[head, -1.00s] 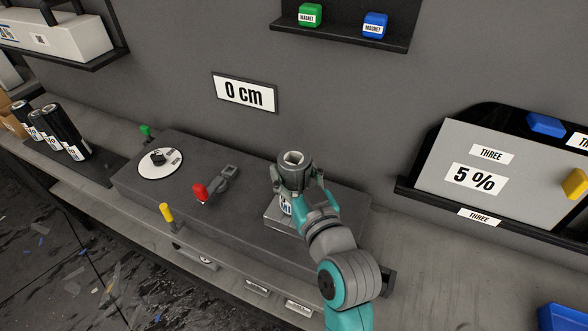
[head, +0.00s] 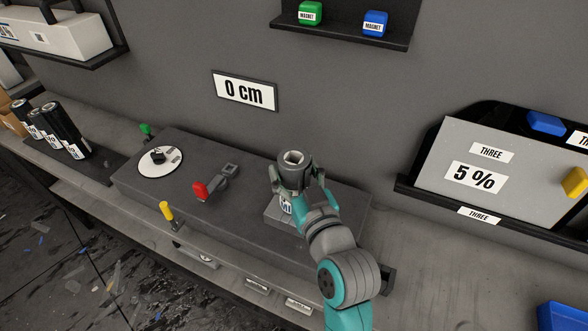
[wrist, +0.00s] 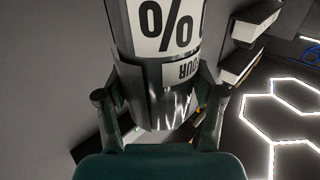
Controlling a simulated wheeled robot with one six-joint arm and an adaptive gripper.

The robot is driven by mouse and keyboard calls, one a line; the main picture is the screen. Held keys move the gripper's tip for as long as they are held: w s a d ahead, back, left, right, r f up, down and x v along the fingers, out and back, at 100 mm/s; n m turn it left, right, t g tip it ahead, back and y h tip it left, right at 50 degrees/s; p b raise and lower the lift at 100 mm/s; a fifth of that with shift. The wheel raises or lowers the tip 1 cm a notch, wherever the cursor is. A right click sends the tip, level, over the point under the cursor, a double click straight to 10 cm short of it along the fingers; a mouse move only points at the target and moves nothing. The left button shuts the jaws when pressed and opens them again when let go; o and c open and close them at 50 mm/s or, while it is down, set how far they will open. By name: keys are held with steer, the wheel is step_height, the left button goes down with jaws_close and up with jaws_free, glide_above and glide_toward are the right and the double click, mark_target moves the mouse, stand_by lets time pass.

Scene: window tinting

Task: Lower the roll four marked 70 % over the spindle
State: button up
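My gripper (wrist: 160,108) is shut on the roll, with one finger on each side of it in the wrist view. The roll (head: 292,172) stands upright in the head view, dark grey with a hollow top end. In the wrist view the roll (wrist: 167,72) shows a white label with a large "%" and "FOUR"; the number is cut off. It is at the right end of the dark grey machine (head: 235,208), above or at a lighter grey block (head: 275,212). I cannot make out the spindle, and whether the roll's lower end touches anything is hidden.
On the machine are a white disc (head: 172,166) with a black knob, a red-handled lever (head: 200,190) and a yellow lever (head: 167,212). Several black rolls (head: 62,130) stand at left. A "0 cm" sign (head: 245,90) and a "5 %" panel (head: 440,150) are behind.

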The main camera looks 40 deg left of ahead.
steer(key=shift+o, duration=1.1)
steer(key=v, duration=1.2)
steer(key=shift+w+d, duration=0.1)
steer(key=s+d+f+m+t+h, duration=0.25)
steer(key=d+f+m+h, duration=0.2)
steer(key=d+f, duration=0.5)
steer(key=s+d+f+m+t+h, duration=0.25)
steer(key=d+f+m+h, duration=0.35)
steer(key=d, duration=0.7)
steer(key=s+d+f+h, duration=0.1)
steer(key=s+d+h, duration=0.1)
steer(key=s+d, duration=0.4)
steer(key=s+d+f+m+h, duration=0.1)
steer(key=s+d, duration=0.5)
steer(key=s, duration=0.7)
steer(key=shift+f+h, duration=0.35)
steer(key=shift+h, duration=0.5)
